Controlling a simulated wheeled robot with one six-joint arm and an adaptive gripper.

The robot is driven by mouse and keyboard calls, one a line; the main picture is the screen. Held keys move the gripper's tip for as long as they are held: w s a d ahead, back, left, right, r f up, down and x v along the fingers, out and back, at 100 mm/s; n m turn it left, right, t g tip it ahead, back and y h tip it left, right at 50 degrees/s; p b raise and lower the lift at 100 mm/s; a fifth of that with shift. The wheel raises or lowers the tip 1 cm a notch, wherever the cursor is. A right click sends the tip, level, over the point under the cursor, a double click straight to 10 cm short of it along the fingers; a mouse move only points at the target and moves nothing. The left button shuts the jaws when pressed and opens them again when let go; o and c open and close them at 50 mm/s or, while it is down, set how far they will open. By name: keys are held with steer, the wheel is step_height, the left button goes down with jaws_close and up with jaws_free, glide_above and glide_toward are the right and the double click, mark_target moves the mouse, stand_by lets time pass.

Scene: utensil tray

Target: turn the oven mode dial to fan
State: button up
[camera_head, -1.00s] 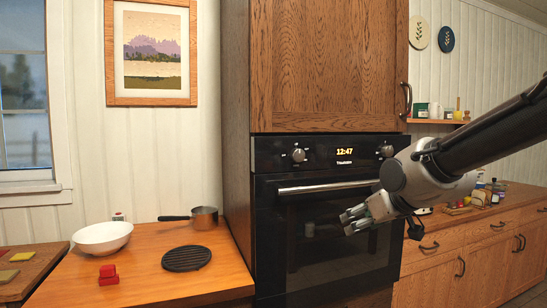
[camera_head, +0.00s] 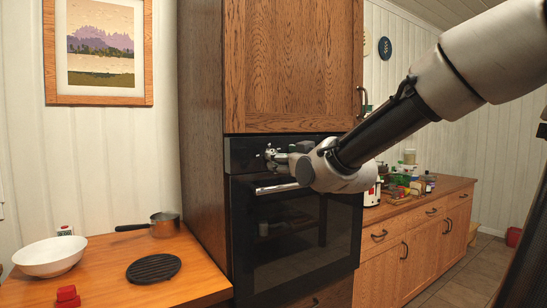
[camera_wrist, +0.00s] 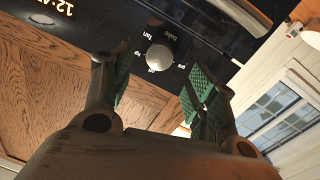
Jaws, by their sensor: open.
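The oven mode dial (camera_wrist: 160,57), a round pale knob on the black control panel, shows in the wrist view with small printed labels around it, "fan" and "bake" among them. Which label it points to is not clear. My gripper (camera_wrist: 150,70) is open, with green-padded fingers on the left and right of the dial; I cannot tell whether they touch it. In the head view my gripper (camera_head: 268,156) is at the left part of the oven's panel (camera_head: 236,152) and hides the dial. The oven (camera_head: 290,235) is built into a wooden cabinet.
The oven handle (camera_head: 274,188) runs just below my gripper. A wooden counter at left holds a white bowl (camera_head: 50,257), a saucepan (camera_head: 164,225), a black trivet (camera_head: 153,269) and red blocks (camera_head: 67,296). A cluttered counter (camera_head: 440,187) is at right.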

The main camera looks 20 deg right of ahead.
steer(key=x, duration=0.5)
steer(key=shift+w, duration=0.25)
steer(key=c, duration=1)
